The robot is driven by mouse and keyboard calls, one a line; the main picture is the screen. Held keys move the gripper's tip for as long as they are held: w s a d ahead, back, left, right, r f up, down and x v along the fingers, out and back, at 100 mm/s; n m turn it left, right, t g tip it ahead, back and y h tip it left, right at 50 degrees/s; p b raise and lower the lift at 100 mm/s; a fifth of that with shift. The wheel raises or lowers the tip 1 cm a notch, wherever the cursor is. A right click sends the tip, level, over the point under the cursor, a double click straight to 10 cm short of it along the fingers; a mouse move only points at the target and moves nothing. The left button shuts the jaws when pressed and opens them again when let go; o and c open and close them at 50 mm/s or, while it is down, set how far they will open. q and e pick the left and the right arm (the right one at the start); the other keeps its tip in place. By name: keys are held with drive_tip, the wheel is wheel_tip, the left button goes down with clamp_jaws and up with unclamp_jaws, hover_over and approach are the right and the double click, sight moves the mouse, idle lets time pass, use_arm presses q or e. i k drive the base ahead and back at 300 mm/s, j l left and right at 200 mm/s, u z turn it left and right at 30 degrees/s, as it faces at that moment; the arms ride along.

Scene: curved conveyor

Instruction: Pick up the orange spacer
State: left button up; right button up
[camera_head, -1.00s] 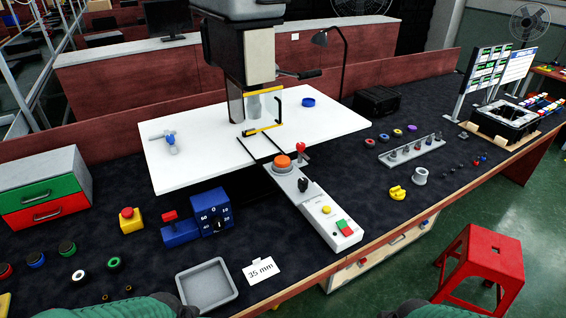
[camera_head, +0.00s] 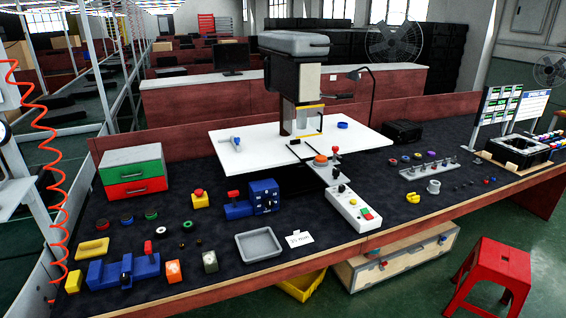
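One orange block (camera_head: 172,272) is upright, just right of a blue fixture (camera_head: 124,270). I cannot tell which, if either, is the orange spacer. Neither of my grippers shows in the head view, so nothing is seen held.
Several small rings lie behind. A press with a white table (camera_head: 262,145) stands mid-bench. A red stool (camera_head: 487,278) is at the right.

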sight(320, 158)
drive_tip(key=i+l+u, duration=0.2)
drive_tip(key=u, duration=0.25)
drive_tip(key=i+l+u, duration=0.1)
drive_tip(key=l+u, duration=0.15)
drive_tip(key=u, duration=0.2)
drive_tip(key=i+l+u, duration=0.1)
drive_tip(key=l+u, duration=0.3)
drive_tip(key=i+l+u, duration=0.1)
drive_tip(key=u, duration=0.35)
drive_tip(key=k+l, duration=0.05)
drive_tip(key=l, duration=0.05)
